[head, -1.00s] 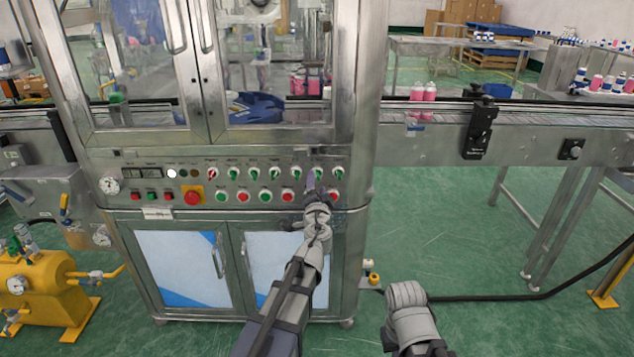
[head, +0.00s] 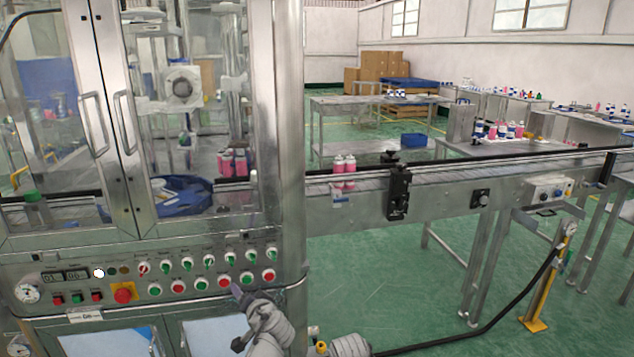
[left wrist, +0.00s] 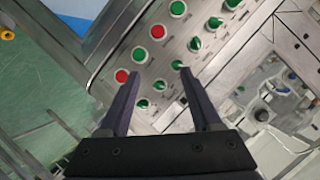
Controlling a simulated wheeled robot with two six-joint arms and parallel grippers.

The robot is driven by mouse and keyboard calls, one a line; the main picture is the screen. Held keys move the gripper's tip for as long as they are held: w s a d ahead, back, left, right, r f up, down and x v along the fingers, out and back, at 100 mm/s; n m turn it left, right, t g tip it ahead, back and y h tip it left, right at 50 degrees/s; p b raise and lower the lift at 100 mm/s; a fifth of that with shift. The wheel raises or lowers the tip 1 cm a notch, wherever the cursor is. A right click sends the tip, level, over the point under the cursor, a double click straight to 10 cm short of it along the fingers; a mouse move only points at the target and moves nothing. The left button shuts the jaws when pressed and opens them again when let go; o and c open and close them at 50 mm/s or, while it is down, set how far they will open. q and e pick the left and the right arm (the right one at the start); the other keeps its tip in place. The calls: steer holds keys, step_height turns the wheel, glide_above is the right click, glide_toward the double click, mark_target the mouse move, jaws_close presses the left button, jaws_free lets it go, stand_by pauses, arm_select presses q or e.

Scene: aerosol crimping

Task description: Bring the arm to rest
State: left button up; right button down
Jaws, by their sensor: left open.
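My left gripper (head: 237,291) is in front of the lower right part of the crimping machine's control panel (head: 215,262). In the left wrist view my left gripper (left wrist: 160,77) is open, with nothing between its two dark fingers. Beyond the fingertips are red and green buttons and green selector knobs. I cannot tell whether a finger touches the panel.
The machine's glass doors (head: 165,120) are closed above the panel. A conveyor (head: 440,187) with pink cans (head: 344,166) runs to the right. A yellow-based stand (head: 535,322) with a black hose is on the right. Green floor (head: 400,270) is clear below the conveyor.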

arm_select(q)
steer(key=s+d+g+h+p, duration=0.3)
steer(key=s+d+g+p, duration=0.3)
steer(key=s, duration=0.5)
steer(key=s+d+g+h+p, duration=0.3)
steer(key=s+d+g+p, duration=0.3)
steer(key=s+d, duration=0.3)
steer(key=shift+s+d+r+m, duration=0.25)
steer(key=shift+s+r+m, duration=0.05)
steer(key=shift+s, duration=0.95)
arm_select(e)
step_height(320, 180, up, 15)
steer(key=shift+f, duration=0.1)
